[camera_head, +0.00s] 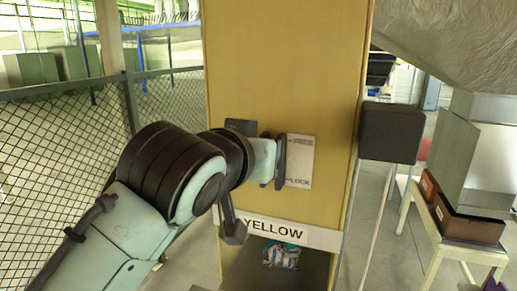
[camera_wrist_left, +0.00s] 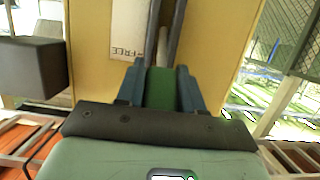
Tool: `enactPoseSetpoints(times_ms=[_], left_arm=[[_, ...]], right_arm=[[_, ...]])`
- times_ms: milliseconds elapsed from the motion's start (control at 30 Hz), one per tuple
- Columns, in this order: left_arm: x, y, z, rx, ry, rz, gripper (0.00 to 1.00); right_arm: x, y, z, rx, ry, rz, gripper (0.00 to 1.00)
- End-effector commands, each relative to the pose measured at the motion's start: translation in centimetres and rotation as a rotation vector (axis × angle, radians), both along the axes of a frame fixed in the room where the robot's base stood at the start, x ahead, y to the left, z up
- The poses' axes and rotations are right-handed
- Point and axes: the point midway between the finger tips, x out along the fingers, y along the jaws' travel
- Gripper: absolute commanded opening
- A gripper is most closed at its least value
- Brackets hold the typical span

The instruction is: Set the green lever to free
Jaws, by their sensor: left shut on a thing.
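A yellow-tan panel (camera_head: 285,60) stands in front of me with a white plate (camera_head: 301,170) on it. The plate reads LOCK at the bottom and has a smaller mark near the top. My left gripper (camera_head: 268,162) is at the plate's left side, at a height between the two marks. In the left wrist view, the green lever (camera_wrist_left: 161,88) sits between the fingers of my left gripper (camera_wrist_left: 160,95), which is shut on it. The word FREE is upside down on the plate (camera_wrist_left: 126,28) there. Two dark bars run beside the plate. The lever is hidden in the head view. My right gripper is out of view.
A YELLOW label (camera_head: 300,234) is below the plate, above an opening with a patterned bag (camera_head: 281,255). A dark box (camera_head: 390,131) on a post stands to the right, before a table (camera_head: 440,235). A mesh fence (camera_head: 65,150) is at left.

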Motion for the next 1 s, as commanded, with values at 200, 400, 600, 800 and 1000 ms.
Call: enactPoseSetpoints(times_ms=[200, 400, 600, 800, 1000], left_arm=[[-0.1, 0.1, 0.3, -0.005, -0.008, -0.001, 0.57], [-0.2, 0.1, 0.3, -0.003, -0.005, -0.001, 0.57], [-2.3, 0.9, 0.8, -0.006, -0.004, -0.004, 0.57], [-6.4, 2.6, 2.0, -0.005, -0.006, -0.005, 0.57], [-9.9, 4.1, 3.2, -0.007, -0.008, -0.004, 0.57]], right_arm=[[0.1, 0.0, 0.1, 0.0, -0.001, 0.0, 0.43], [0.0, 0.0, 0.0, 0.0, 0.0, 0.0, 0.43], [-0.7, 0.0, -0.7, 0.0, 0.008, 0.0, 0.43], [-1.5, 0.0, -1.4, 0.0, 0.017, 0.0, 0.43], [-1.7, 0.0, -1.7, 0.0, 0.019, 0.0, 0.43]])
